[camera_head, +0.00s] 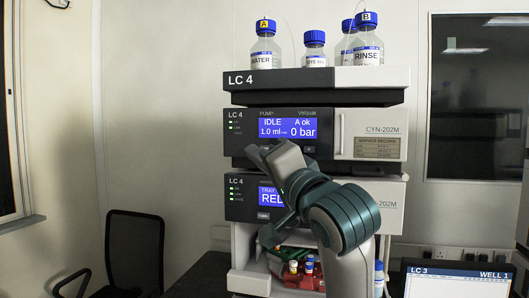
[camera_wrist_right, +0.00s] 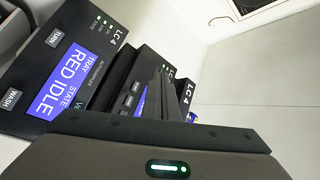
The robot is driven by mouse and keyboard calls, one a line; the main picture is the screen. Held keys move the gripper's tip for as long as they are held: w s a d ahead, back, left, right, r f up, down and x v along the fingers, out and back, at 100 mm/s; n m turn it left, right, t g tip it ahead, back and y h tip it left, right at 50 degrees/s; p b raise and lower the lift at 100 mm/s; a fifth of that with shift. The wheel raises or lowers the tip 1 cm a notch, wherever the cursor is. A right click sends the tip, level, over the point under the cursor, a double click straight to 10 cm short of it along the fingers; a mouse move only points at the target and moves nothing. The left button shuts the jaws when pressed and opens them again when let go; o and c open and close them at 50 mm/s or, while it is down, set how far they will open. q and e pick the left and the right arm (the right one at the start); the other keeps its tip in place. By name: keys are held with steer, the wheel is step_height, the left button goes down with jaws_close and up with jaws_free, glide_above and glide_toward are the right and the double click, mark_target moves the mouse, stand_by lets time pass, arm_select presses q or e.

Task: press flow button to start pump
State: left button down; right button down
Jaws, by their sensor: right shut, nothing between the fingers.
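The pump module (camera_head: 240,135) is the upper LC 4 unit of the stack. Its blue screen (camera_head: 288,125) reads IDLE, 1.0 ml, A ok and 0 bar. A small button (camera_head: 309,150) sits under the screen's right part; the area under its left part is partly covered by my gripper. In the right wrist view two small buttons (camera_wrist_right: 131,93) show beside the pump screen, their labels too small to read. My right gripper (camera_head: 267,152) is shut and empty, in front of the pump's lower edge; contact cannot be told. Its fingers also show in the wrist view (camera_wrist_right: 164,88). My left gripper is out of view.
Below is the tray module (camera_head: 240,190), whose screen reads RED IDLE in the wrist view (camera_wrist_right: 68,80), with TURN and WASH buttons. Bottles (camera_head: 263,50) with blue caps stand on top. A laptop (camera_head: 455,280) is at lower right, a black chair (camera_head: 133,250) at left.

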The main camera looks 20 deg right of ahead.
mark_target(256, 144)
steer(key=shift+w+d, duration=0.5)
steer(key=shift+w, duration=0.25)
steer(key=shift+w+d, duration=0.5)
steer(key=shift+w, duration=0.25)
steer(key=shift+w+d, duration=0.5)
steer(key=shift+w, duration=0.25)
steer(key=shift+w+d, duration=0.5)
steer(key=shift+w, duration=0.2)
stand_by(1.4)
stand_by(0.3)
steer(key=shift+s+a+p, duration=0.45)
steer(key=shift+s+a, duration=0.05)
steer(key=shift+s, duration=0.2)
steer(key=shift+s+a+p, duration=0.35)
steer(key=shift+s+a, duration=0.35)
steer(key=shift+s, duration=0.35)
steer(key=shift+s+a+p, duration=0.35)
steer(key=shift+s+a, duration=0.35)
steer(key=shift+s, duration=0.3)
stand_by(0.6)
